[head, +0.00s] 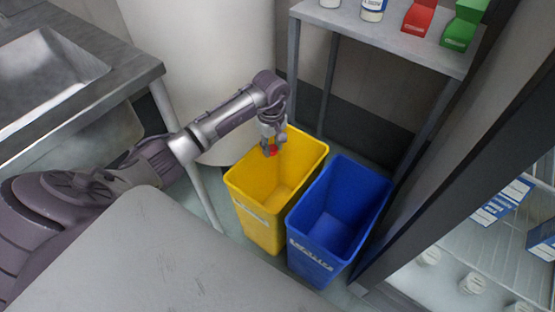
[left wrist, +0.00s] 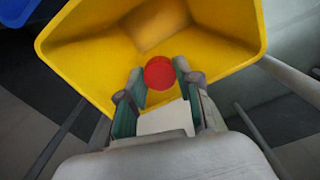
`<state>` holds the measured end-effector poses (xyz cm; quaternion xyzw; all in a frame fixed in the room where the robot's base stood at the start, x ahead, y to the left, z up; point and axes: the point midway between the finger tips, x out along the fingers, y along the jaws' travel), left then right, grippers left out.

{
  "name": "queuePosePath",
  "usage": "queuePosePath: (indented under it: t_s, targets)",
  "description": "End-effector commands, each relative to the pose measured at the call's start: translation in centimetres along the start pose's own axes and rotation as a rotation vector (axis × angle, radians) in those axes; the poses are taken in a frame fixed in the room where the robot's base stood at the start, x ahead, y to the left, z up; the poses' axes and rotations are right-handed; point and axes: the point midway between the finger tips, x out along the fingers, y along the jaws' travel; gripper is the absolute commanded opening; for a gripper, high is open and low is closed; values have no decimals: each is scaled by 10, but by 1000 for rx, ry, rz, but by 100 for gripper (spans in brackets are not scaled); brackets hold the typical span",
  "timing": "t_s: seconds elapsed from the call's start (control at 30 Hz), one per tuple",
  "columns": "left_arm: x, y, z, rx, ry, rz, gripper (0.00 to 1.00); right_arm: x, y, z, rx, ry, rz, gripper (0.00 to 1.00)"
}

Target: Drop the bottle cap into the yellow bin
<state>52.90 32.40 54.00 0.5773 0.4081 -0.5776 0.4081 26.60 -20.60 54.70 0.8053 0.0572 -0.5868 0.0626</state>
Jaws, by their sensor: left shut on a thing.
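A small round red bottle cap (left wrist: 159,73) is held between the fingertips of my left gripper (left wrist: 160,80). In the head view the left gripper (head: 270,150) points down over the back part of the open yellow bin (head: 262,222), with the red cap just showing at its tips. In the left wrist view the yellow bin (left wrist: 85,62) opens below the cap, and its visible inside looks empty. My right gripper is not in view.
A blue bin (head: 322,247) stands right beside the yellow bin. A metal shelf (head: 395,37) with bottles and red and green boxes is behind. A sink counter (head: 120,80) is at the left, and a glass-fronted cabinet (head: 480,240) at the right.

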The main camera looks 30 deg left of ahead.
Motion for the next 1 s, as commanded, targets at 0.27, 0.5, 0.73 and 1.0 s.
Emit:
queuePosePath:
  t_s: [0.27,0.5,0.73,1.0]
  targets:
    - [0,0,0,0,0,0,35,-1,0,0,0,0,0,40]
    - [0,0,0,0,0,0,63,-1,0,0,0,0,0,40]
    - [-1,0,0,0,0,0,63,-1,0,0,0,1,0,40]
    - [-36,1,-1,0,4,3,63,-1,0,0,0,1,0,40]
